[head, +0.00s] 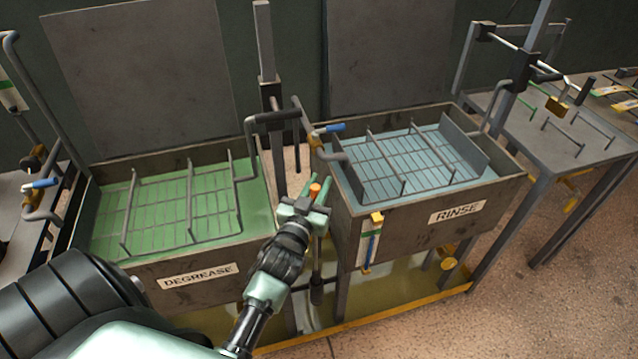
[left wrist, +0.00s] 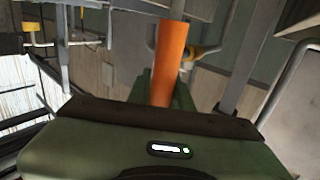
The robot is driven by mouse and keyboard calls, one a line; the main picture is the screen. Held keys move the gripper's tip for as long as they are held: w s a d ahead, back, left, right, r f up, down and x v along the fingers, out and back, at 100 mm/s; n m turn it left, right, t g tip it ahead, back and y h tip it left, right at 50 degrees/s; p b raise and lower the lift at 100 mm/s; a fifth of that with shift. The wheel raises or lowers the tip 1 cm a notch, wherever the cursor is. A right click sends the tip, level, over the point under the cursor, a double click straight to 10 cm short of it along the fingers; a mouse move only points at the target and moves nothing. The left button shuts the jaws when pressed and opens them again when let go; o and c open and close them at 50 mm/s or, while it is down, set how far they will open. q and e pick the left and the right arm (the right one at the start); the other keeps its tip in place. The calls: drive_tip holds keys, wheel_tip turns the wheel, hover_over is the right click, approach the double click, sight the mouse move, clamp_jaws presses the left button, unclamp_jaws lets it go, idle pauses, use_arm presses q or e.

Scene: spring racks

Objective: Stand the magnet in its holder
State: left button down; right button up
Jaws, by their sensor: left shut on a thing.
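My left gripper (head: 312,194) is between the two tanks, in front of the gap. It is shut on an orange cylindrical piece (head: 315,189), which I take to be the magnet's handle. In the left wrist view the orange cylinder (left wrist: 170,62) stands out beyond the dark green gripper body (left wrist: 150,150), and its lower end is hidden there. A yellow-topped piece with a white and blue strip (head: 371,243) is on the front of the rinse tank, to the right of my left gripper. I cannot tell which piece is the holder. My right gripper is not in view.
The degrease tank (head: 198,276) with green liquid is at left, the rinse tank (head: 420,222) with bluish liquid at right. Wire racks lie in both. A grey post (head: 266,60) and a blue-handled tap (head: 328,129) rise near the gap. A grey table (head: 590,150) is far right.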

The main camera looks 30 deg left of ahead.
use_arm(q)
wheel_tip(320, 180, down, 9)
drive_tip(key=b, duration=0.6)
drive_tip(key=shift+b, duration=0.3)
idle(0.6)
drive_tip(key=shift+f, duration=0.25)
idle(0.4)
drive_tip(key=shift+f+b, duration=1.9)
drive_tip(key=shift+f, duration=0.35)
drive_tip(key=c, duration=1.2)
unclamp_jaws()
drive_tip(key=v, duration=0.7)
drive_tip(key=shift+s+d+b, duration=0.1)
drive_tip(key=shift+s+b, duration=0.25)
drive_tip(key=shift+s, duration=0.05)
